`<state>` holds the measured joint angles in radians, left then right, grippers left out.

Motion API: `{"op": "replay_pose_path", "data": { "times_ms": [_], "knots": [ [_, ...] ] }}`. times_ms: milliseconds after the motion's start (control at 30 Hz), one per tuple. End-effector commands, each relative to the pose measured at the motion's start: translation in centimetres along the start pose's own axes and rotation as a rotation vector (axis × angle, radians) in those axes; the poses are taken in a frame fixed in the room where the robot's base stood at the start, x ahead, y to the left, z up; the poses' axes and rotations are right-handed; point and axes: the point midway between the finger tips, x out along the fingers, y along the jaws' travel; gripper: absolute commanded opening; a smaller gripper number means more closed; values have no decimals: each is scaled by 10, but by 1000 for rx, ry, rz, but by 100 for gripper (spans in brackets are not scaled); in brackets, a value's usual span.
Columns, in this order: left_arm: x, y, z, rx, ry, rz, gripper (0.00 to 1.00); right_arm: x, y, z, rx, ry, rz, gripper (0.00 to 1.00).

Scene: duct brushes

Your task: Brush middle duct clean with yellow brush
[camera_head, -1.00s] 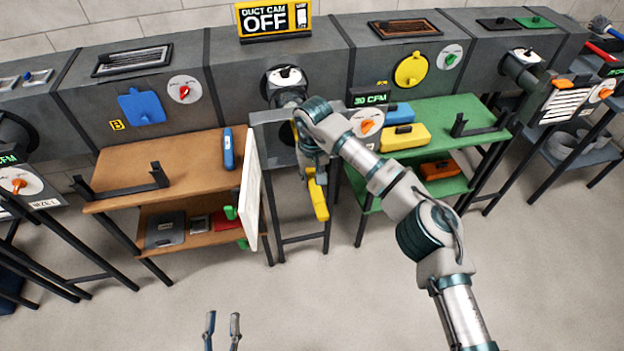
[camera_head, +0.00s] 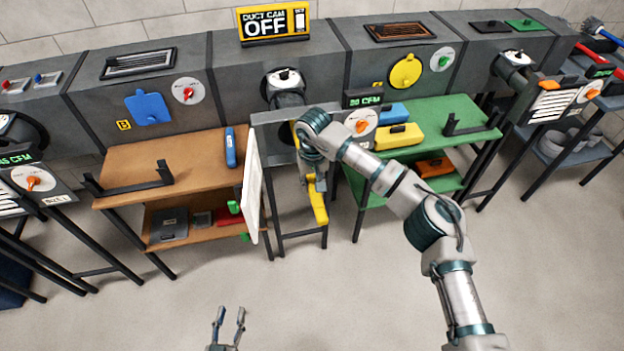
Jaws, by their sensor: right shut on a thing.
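The yellow brush (camera_head: 318,208) shows as a yellow handle hanging below my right gripper (camera_head: 314,180); its bristle end is hidden. My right gripper is shut on it in front of the middle duct's grey housing (camera_head: 268,118), below the round duct collar (camera_head: 285,90). My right forearm and wrist cover part of the duct opening, so I cannot tell how far the brush is inside. My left gripper (camera_head: 228,326) is open and empty at the bottom of the view, above bare floor.
A white hinged panel (camera_head: 252,190) stands open left of the middle stand. A brown shelf (camera_head: 185,170) is on the left, a green shelf (camera_head: 440,120) with yellow and blue boxes on the right. The sign (camera_head: 273,22) reads DUCT CAM OFF. The front floor is clear.

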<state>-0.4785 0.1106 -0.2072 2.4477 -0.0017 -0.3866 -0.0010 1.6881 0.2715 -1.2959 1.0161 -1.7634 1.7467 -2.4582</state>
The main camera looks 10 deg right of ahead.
Motion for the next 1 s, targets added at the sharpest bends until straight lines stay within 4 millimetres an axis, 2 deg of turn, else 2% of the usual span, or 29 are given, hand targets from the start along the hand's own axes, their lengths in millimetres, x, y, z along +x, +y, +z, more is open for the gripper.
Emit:
{"op": "replay_pose_path", "data": {
  "times_ms": [467, 1000],
  "knots": [
    [-22, -9, 45, 9, -327, -23, 40, -3, 0, 21, 0, 2, 0, 0],
    [-65, -18, 85, 11, -657, -47, 40, -2, 1, 45, 0, 1, 0, 0]
  ]
}}
